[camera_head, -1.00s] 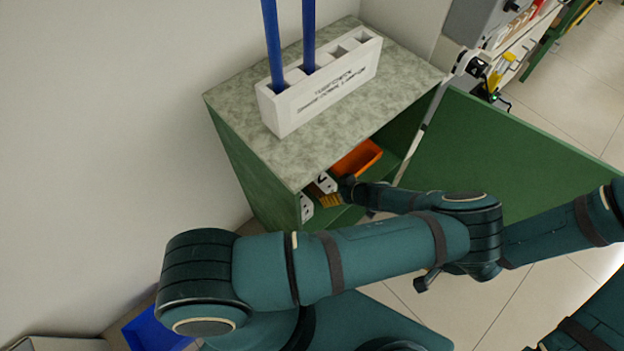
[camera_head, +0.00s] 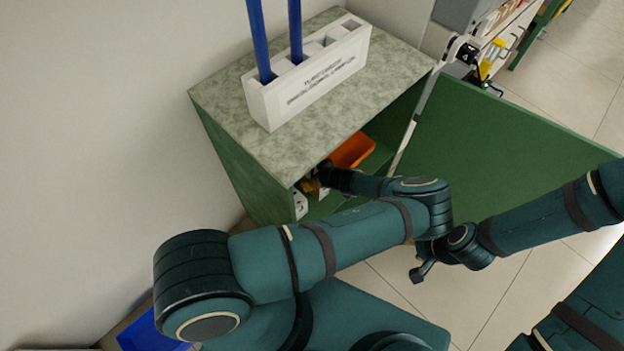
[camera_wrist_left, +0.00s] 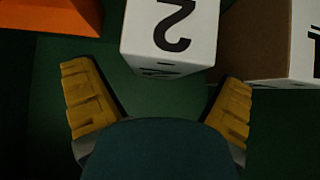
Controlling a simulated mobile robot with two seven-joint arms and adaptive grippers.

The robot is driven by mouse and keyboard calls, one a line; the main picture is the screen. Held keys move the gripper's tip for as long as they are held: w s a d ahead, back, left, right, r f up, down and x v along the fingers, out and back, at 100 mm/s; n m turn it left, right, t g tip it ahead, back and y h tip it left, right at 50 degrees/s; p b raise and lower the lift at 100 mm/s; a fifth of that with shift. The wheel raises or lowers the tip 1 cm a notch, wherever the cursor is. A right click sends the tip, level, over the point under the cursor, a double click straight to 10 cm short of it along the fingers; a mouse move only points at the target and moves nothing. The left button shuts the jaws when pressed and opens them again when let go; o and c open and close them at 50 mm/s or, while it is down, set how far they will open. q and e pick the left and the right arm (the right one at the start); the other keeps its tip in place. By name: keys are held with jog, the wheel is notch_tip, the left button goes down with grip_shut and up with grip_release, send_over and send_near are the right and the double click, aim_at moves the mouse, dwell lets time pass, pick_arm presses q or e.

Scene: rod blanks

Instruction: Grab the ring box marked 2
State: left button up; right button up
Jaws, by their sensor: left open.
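The white ring box marked 2 (camera_wrist_left: 174,30) shows at the top of the left wrist view, its black number upside down. My left gripper (camera_wrist_left: 157,80) is open, with its yellow fingers apart and the near edge of the box ahead of the gap between them. Neither finger seems to touch it. In the head view my left gripper (camera_head: 313,185) reaches into the green cabinet and mostly hides this box. My right gripper (camera_head: 428,262) is a dark shape partly behind my left arm; its jaws are unclear.
Another box (camera_wrist_left: 268,40) with a partly cut-off mark stands close right of box 2. A white box (camera_head: 300,204) shows at the cabinet's near side. An orange bin (camera_head: 353,150) lies deeper inside. The green door (camera_head: 500,150) stands open. A white rack (camera_head: 310,75) holds blue rods on top.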

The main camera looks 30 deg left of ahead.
pick_arm(q)
jog(key=shift+x, duration=1.55)
jog(key=shift+c, duration=0.2)
jog(key=c, duration=1.3)
jog(key=shift+c, duration=0.2)
